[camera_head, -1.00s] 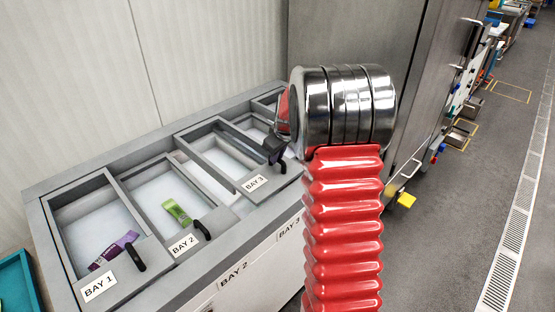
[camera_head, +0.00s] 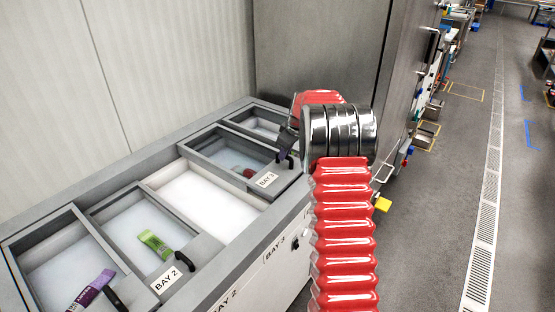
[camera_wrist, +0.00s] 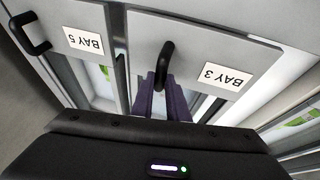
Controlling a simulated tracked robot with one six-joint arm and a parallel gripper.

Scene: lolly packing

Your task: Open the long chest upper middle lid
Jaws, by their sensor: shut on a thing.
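The long chest (camera_head: 240,278) has framed sliding lids with clear panes and dark handles along its top. The BAY 3 lid (camera_head: 266,180), in the middle of the row, stands slid toward the far end, and a wide stretch of white bay (camera_head: 205,205) lies uncovered beside it. The lid's black handle (camera_wrist: 165,66) stands between my gripper's purple fingers in the wrist view. My gripper (camera_head: 287,148) is shut on this handle; in the head view my arm partly hides it. The BAY 2 lid (camera_head: 166,280) lies nearer, left of the uncovered bay.
A green packet (camera_head: 154,244) and a purple packet (camera_head: 92,289) show at the nearer bays. The BAY 5 lid (camera_wrist: 79,41) lies beside the BAY 3 lid in the wrist view. A tall grey cabinet (camera_head: 325,55) stands beyond the chest.

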